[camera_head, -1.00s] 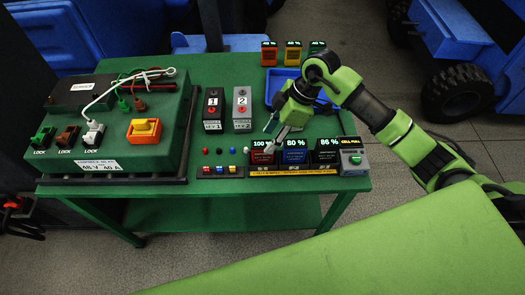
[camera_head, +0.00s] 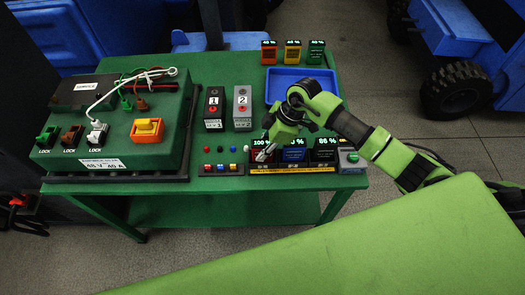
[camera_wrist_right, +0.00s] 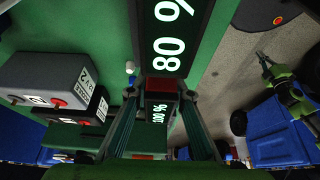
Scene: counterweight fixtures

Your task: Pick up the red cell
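The red cell (camera_head: 262,153) stands at the left end of the front row on the green table, with a "100 %" display. In the right wrist view its red top and display (camera_wrist_right: 162,88) lie between the fingers of my right gripper (camera_wrist_right: 160,98). That gripper (camera_head: 264,152) points down at the cell in the head view and partly hides it. Its fingers look open, one on each side, with narrow gaps visible. My left gripper is outside the head view; a green arm, likely my left, ends in a small gripper (camera_wrist_right: 264,62) in the right wrist view, too small to read.
A blue cell (camera_head: 293,152) and a black cell (camera_head: 324,150) stand close to the right. A blue tray (camera_head: 272,92) lies behind, with three coloured cells beyond it. Boxes 1 (camera_head: 214,107) and 2 (camera_head: 242,107) and a large green lock box (camera_head: 112,155) stand left.

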